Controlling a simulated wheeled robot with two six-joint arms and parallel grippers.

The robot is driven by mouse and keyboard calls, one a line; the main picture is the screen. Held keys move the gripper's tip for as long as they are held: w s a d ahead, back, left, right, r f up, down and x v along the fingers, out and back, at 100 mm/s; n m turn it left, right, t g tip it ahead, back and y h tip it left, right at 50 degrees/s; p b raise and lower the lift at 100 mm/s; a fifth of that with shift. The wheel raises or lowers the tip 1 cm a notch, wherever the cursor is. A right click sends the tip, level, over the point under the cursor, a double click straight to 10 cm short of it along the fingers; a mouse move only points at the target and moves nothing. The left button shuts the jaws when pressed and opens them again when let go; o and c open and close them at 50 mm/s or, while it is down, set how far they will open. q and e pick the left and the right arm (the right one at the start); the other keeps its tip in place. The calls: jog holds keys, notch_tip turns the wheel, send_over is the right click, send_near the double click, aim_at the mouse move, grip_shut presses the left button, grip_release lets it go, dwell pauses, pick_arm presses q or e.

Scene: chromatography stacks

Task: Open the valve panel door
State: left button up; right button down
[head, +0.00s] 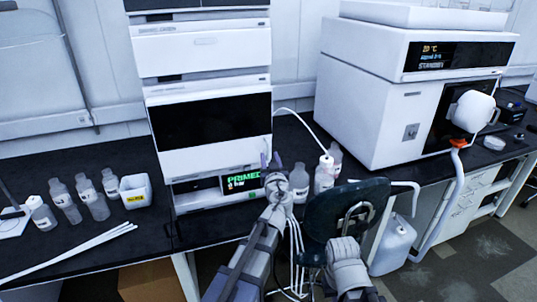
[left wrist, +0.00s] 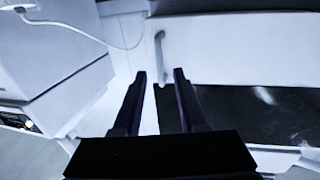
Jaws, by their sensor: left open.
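The chromatography stack (head: 208,62) stands on the black bench, with white modules and dark front panels. Its lowest module has a small screen (head: 242,182) reading "PRIMED". I cannot pick out the valve panel door for certain. My left gripper (head: 272,160) is open and empty at the stack's lower right corner. In the left wrist view its two dark fingers (left wrist: 160,74) are apart, with a pale bar handle (left wrist: 160,46) on a white panel (left wrist: 235,48) just beyond the tips. Contact is not visible. My right arm shows low in the head view; its jaws cannot be made out.
Bottles (head: 299,182) stand right of the stack, close to my left gripper, with a white tube (head: 298,116) above. A dark chair back (head: 345,205) is in front. A white instrument (head: 375,95) stands right. Several bottles (head: 92,198) and a tub (head: 136,191) stand left.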

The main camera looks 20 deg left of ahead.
aim_at(268, 152)
pick_arm(q)
jog(key=shift+x, duration=1.55)
jog(key=shift+c, duration=0.3)
grip_shut()
